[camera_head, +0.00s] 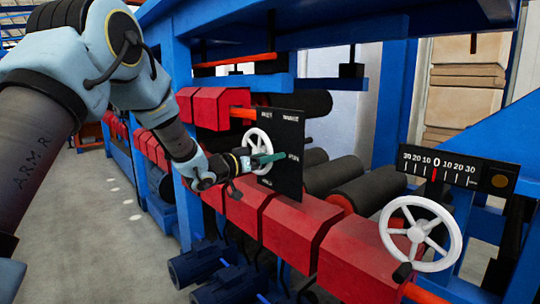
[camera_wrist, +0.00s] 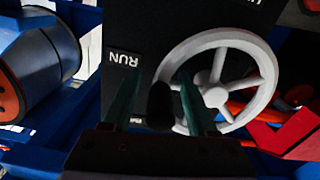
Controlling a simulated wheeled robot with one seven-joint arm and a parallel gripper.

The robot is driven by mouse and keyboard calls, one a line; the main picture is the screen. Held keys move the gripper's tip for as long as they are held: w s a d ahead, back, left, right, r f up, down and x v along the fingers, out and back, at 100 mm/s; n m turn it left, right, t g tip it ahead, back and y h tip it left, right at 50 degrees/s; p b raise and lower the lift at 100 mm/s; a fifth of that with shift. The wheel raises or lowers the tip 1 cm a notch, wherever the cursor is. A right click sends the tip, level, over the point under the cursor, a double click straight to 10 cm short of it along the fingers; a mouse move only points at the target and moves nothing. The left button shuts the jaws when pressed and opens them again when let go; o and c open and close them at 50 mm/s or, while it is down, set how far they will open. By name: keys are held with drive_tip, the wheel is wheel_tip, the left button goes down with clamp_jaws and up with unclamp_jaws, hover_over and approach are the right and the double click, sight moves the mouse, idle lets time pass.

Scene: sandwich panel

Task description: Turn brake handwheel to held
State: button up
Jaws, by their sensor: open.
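The brake handwheel (camera_head: 251,135) is a small white spoked wheel on a black panel (camera_head: 289,180) in the head view. It fills the right half of the wrist view (camera_wrist: 263,92). A dark knob (camera_wrist: 160,105) stands at the wheel's rim, between my gripper's fingers. My gripper (camera_head: 270,158) is open, its two green fingers (camera_wrist: 160,82) on either side of the knob. I cannot tell whether they touch it. An upside-down RUN label (camera_wrist: 124,60) is left of the knob. Another label (camera_wrist: 268,8) is cut off at the top right. My fingers partly hide the rim.
A larger white handwheel (camera_head: 449,225) with a dark knob stands at the right, below a black scale (camera_head: 455,167) with a red pointer. Red roller housings (camera_head: 297,222) run below the panel, with dark rollers behind. Blue frame beams surround the panel. Grey floor is open at left.

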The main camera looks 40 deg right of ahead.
drive_tip(key=c, duration=0.9)
clamp_jaws()
drive_tip(key=shift+s+f, duration=0.1)
drive_tip(key=shift+s, duration=0.05)
idle(0.4)
